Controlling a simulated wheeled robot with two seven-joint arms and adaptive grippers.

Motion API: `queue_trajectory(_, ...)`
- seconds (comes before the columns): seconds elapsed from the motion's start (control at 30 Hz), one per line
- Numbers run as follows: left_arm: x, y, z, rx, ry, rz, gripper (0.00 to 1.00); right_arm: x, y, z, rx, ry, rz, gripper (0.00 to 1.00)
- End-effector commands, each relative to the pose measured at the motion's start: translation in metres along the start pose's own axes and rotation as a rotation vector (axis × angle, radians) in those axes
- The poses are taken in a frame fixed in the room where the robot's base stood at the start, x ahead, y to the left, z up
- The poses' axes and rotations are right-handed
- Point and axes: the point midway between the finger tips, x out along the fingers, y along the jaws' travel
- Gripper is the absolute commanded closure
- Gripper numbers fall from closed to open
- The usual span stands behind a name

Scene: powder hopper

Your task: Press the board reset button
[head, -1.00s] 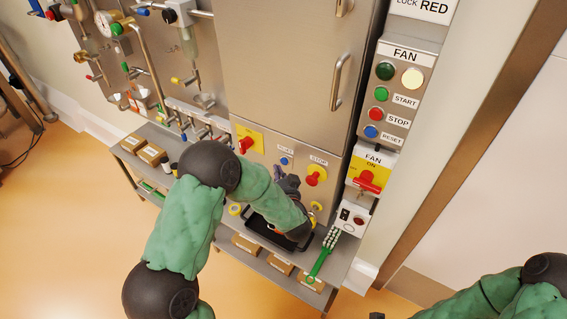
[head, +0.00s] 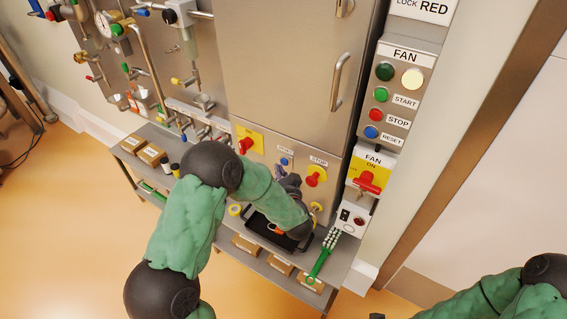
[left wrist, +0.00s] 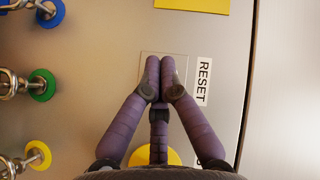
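The board reset button (head: 284,161) is a small blue button on the steel board under a small label, between a red knob on a yellow plate and a red stop button. My left gripper (head: 290,182) is just below and beside it in the head view. In the left wrist view, the left gripper (left wrist: 160,68) has its purple fingers together, shut on nothing visible. Its tips are in front of the panel beside the RESET label (left wrist: 203,80), and the button is hidden there. Contact cannot be told. My right gripper is not visible; only its arm shows.
The red stop button (head: 313,180) is close to the right of my left gripper. A fan panel (head: 398,100) with its own blue reset button stands further right. A shelf (head: 262,268) below holds a black tray, boxes and a green brush. Pipes and valves fill the left wall.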

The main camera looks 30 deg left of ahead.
Motion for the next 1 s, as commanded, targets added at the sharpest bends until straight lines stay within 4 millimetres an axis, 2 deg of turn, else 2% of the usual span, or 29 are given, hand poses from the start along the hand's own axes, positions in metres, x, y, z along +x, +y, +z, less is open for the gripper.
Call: queue_trajectory(1.0, 0.0059, 0.0021, -0.0058, 0.0, 0.0, 0.0, 1.0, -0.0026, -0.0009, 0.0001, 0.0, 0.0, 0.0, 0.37)
